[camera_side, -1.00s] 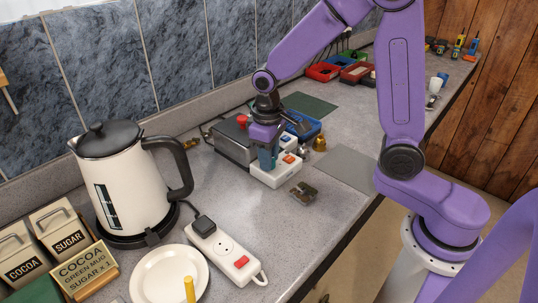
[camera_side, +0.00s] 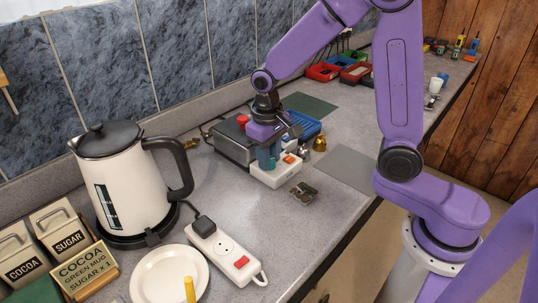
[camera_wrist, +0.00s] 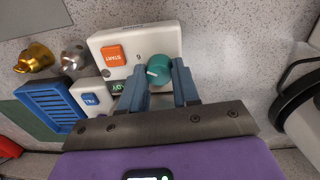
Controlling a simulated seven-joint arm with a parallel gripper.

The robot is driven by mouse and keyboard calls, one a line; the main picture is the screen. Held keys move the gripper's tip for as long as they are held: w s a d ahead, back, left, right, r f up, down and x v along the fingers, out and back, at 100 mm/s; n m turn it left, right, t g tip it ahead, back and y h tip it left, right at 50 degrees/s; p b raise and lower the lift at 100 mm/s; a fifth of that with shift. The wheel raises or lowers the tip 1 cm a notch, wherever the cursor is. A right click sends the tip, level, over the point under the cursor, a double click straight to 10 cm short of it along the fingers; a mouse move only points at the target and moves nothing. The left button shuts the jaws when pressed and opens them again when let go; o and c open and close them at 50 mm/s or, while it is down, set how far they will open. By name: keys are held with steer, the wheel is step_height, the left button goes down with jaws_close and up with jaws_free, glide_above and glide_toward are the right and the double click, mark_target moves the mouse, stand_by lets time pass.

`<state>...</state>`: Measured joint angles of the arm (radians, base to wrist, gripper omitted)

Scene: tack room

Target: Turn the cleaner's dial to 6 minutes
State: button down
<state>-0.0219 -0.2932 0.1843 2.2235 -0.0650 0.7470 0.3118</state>
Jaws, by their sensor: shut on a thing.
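The cleaner's white control box (camera_side: 275,177) stands on the counter in front of a grey metal unit (camera_side: 233,142). In the wrist view the white box (camera_wrist: 110,36) carries an orange START button (camera_wrist: 112,54) and a teal round dial (camera_wrist: 159,64). A white pointer mark on the dial faces roughly left, with one small printed digit up and left of it. My gripper (camera_wrist: 160,78) is shut on the dial, one blue finger on each side. In the side view my gripper (camera_side: 268,156) points down over the box. The rest of the dial's scale is hidden or unreadable.
A blue slotted tray (camera_side: 306,126), a brass bell-shaped piece (camera_side: 320,143) and a small metal piece (camera_side: 303,193) lie close to the box. A kettle (camera_side: 118,180), power strip (camera_side: 224,252) and plate (camera_side: 160,275) stand nearer the camera.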

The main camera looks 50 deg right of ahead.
steer(key=c, duration=0.8)
jaws_free()
steer(key=r, duration=1.7)
steer(key=shift+a+r, duration=0.25)
steer(key=shift+a, duration=0.15)
steer(key=s+d+f+n, duration=0.1)
steer(key=s+f+n, duration=0.3)
steer(key=s, duration=0.4)
steer(key=s+d+f+n, duration=0.1)
steer(key=s+f+n, duration=0.3)
steer(key=s, duration=0.3)
steer(key=s+d+f+n+y, duration=0.1)
steer(key=s+f+n, duration=0.3)
steer(key=s, duration=0.4)
steer(key=shift+s+d+f, duration=0.25)
steer(key=shift+s+f, duration=0.05)
steer(key=shift+s, duration=0.05)
